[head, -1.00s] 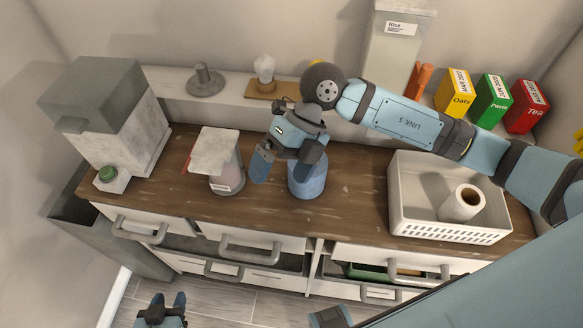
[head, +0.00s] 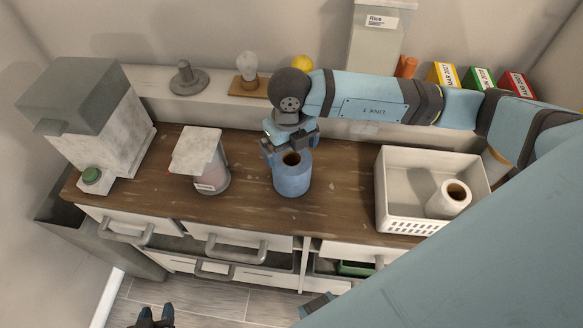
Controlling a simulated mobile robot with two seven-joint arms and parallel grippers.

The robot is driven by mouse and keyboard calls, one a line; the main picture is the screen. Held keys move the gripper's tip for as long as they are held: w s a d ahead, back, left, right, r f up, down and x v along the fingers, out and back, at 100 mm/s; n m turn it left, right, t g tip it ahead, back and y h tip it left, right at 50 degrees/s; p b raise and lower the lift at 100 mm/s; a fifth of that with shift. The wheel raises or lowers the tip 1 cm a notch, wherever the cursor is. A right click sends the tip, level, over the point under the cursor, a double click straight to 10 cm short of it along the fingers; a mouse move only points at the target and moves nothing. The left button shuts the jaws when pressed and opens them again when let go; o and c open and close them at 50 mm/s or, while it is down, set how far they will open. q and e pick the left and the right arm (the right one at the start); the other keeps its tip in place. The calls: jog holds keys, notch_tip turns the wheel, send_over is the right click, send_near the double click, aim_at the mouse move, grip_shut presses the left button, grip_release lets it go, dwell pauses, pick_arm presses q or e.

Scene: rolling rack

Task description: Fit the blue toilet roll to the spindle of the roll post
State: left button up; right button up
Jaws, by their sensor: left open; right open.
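The blue toilet roll (head: 292,180) stands upright on the wooden counter, its dark core hole facing up. The grey roll post (head: 186,80), a short upright spindle on a round base, stands on the pale ledge at the back left and is bare. My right gripper (head: 290,146) is open at the back upper edge of the roll, its fingers pointing down; I cannot tell whether they touch it. My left gripper (head: 154,319) is open and empty at the bottom edge, low in front of the drawers and partly cut off.
A white basket (head: 385,190) holding a white roll (head: 449,198) stands right of the blue roll. A pink container with a pale lid (head: 198,152) stands left of it. A bulb on a wooden base (head: 248,72) is on the ledge. Some counter is clear around the blue roll.

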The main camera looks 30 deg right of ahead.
aim_at(291, 161)
jog(key=shift+s+d+f+p, duration=0.1)
jog(key=shift+f+p, duration=0.5)
jog(key=shift+f, duration=2.05)
jog(key=c, duration=0.6)
jog(key=shift+r, duration=0.15)
